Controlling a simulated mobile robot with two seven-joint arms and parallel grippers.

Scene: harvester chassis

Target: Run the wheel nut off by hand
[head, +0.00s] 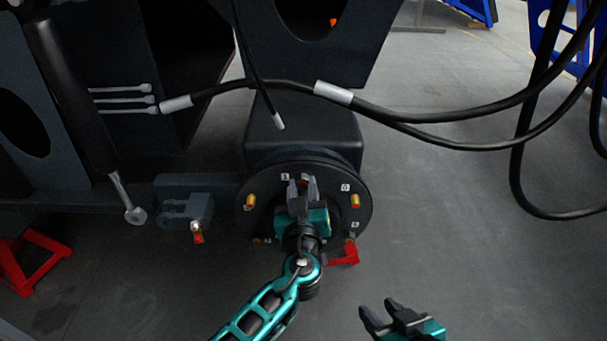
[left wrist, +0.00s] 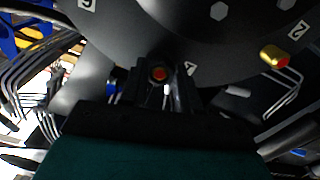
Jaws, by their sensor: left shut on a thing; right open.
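The round dark wheel hub (head: 268,177) faces me in the head view, with numbered labels and several brass-coloured nuts or studs with red ends around its rim. My left gripper (head: 303,184) is in front of the hub, its fingers shut on a wheel nut (head: 304,177) near the top of the rim. In the left wrist view the nut's orange-red end (left wrist: 158,74) shows between the fingertips; the fingers hide most of it. Another brass nut (left wrist: 274,56) sits beside label 2. My right gripper (head: 390,314) is open and empty, low in the head view, away from the hub.
Black hoses (head: 440,113) with pale sleeves hang across the space above the hub. A dark cylinder (head: 70,90) and a bracket (head: 187,208) stand to the left. Red stands (head: 30,262) are on the floor. The grey floor (head: 450,240) at right is clear.

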